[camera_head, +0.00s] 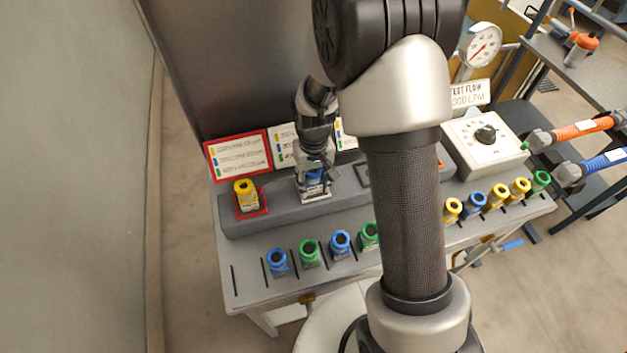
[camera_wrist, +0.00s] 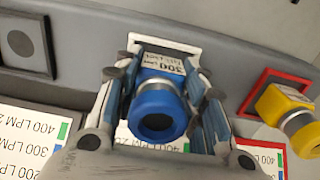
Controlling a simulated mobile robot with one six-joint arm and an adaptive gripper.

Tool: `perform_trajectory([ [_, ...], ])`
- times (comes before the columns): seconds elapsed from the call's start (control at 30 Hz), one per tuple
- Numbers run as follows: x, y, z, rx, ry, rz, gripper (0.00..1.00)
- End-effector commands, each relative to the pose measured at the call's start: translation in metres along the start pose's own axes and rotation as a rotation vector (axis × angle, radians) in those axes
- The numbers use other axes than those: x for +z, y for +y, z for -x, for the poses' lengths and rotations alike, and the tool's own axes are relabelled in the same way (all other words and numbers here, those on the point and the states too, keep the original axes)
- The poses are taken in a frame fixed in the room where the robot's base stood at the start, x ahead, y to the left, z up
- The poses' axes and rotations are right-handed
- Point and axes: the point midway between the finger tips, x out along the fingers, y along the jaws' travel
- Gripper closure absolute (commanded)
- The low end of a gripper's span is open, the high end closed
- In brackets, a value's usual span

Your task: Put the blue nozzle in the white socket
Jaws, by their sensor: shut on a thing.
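My gripper (camera_head: 316,168) is shut on a blue nozzle (camera_head: 313,181), which is held upright at the ledge. In the wrist view, my gripper's fingers (camera_wrist: 165,108) flank the blue nozzle (camera_wrist: 158,110) on both sides, with its "300" label facing the camera. The white socket (camera_head: 318,198) is right under the nozzle; its white rim (camera_wrist: 168,42) shows beyond the nozzle's base in the wrist view. The nozzle's base lies within or directly over the socket. I cannot tell whether it is fully seated.
A yellow nozzle (camera_head: 246,193) stands in the red socket (camera_head: 252,212) to the left. A dark-rimmed socket (camera_wrist: 28,46) is empty. Blue and green nozzles (camera_head: 309,252) stand in the front row, with more to the right (camera_head: 497,196). Label cards (camera_head: 238,153) stand behind the ledge.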

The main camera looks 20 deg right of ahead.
Motion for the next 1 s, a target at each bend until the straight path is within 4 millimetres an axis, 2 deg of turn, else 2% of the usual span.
perform_trajectory([
  [0.03, 0.000, 0.000, -0.003, 0.000, 0.000, 0.000, 0.93],
  [0.07, 0.000, 0.000, -0.002, 0.000, 0.000, 0.000, 0.60],
  [0.33, 0.000, 0.000, -0.002, 0.000, 0.000, 0.000, 0.42],
  [0.63, 0.000, 0.000, -0.001, 0.000, 0.000, 0.000, 0.42],
  [0.73, 0.000, 0.000, 0.005, 0.000, 0.001, 0.000, 0.42],
  [0.87, -0.001, 0.000, 0.026, 0.000, 0.004, 0.000, 0.42],
  [1.0, -0.002, 0.000, 0.058, 0.000, 0.005, 0.000, 0.42],
])
